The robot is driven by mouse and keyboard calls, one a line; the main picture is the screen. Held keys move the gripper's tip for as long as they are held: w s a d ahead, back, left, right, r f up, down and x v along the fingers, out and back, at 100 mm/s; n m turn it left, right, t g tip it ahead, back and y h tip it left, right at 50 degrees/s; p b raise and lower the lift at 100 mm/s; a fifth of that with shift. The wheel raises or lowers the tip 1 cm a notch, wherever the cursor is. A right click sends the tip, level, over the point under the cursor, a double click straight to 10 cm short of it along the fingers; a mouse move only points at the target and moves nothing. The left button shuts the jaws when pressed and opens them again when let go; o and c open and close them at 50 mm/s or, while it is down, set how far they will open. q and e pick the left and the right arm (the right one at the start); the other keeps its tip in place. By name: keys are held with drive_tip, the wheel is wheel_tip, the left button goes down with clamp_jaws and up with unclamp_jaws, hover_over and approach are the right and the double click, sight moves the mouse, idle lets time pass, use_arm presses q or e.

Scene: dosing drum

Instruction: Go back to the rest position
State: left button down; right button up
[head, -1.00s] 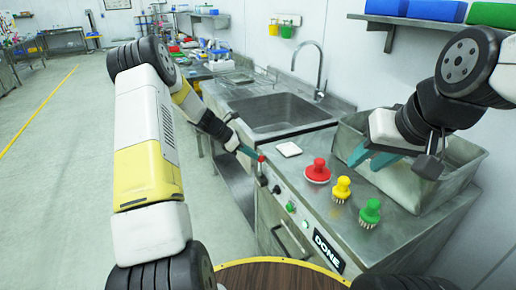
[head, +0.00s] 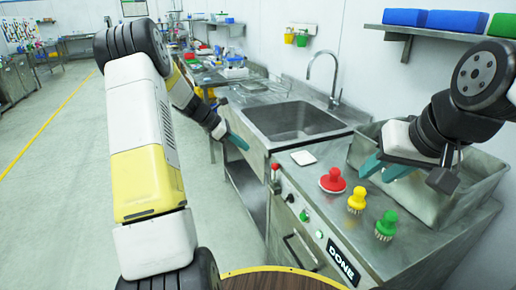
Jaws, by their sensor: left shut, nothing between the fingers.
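My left gripper (head: 238,142) is shut and empty, in the air at the left front edge of the steel counter. It is apart from a small red-topped lever (head: 275,168) on the counter edge. My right gripper (head: 385,169) has its teal fingers spread, with nothing seen between them, over the left side of a deep steel basin (head: 480,182). Part of the basin is hidden behind my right arm.
Red (head: 332,181), yellow (head: 356,200) and green (head: 386,226) brushes stand on the counter. A white square (head: 303,158) lies behind them, near a sink (head: 290,118). The front panel has a DONE label (head: 342,262). The floor at left is open.

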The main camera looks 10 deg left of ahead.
use_arm(q)
drive_tip(key=shift+a+r, duration=0.2)
drive_tip(key=shift+r, duration=0.05)
drive_tip(key=s+d+r+m+y, duration=0.2)
drive_tip(key=s+d+r+m, duration=0.1)
drive_tip(key=s+r+m, duration=0.4)
drive_tip(key=s+d+r+m+y, duration=0.1)
drive_tip(key=s+d+r+m, duration=0.3)
drive_tip(key=s+r, duration=0.4)
drive_tip(key=s+r+m+t+y, duration=0.1)
drive_tip(key=s+m+t+y, duration=0.1)
drive_tip(key=s+m, duration=1)
drive_tip(key=s+y, duration=0.1)
drive_tip(key=s, duration=0.6)
drive_tip(key=shift+s+d+r+t, duration=0.2)
drive_tip(key=shift+r+t, duration=0.1)
drive_tip(key=shift+r, duration=0.1)
